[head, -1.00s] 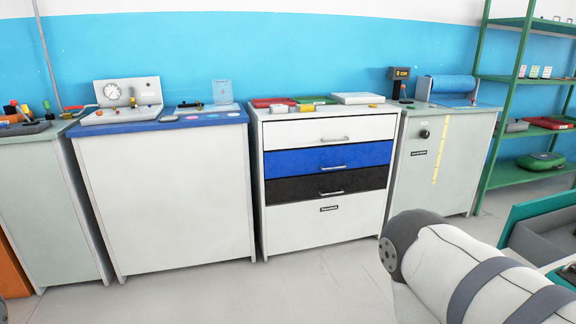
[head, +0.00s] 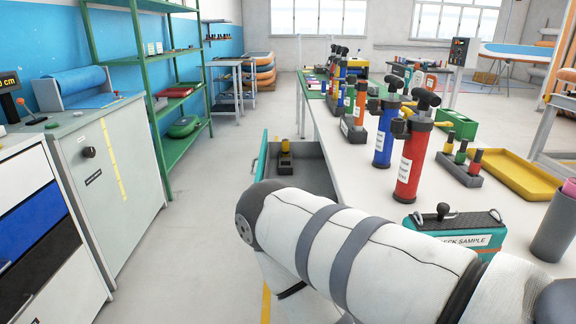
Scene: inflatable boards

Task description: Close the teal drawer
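The teal drawer (head: 259,160) stands open in the head view. It sticks out to the left from under the long white table, its teal front at the far left end. Its grey inside shows, with a dark block with a yellow top (head: 285,156) in it. The near part of the drawer is hidden behind my white arm with grey bands, which crosses the lower middle of the view. Neither of my grippers is in view.
The long white table (head: 350,187) holds red and blue pumps (head: 411,155), a yellow tray (head: 514,178) and a teal sample box (head: 458,230). Grey and white cabinets (head: 110,180) and a green shelf (head: 150,65) line the left. The floor (head: 205,215) between is clear.

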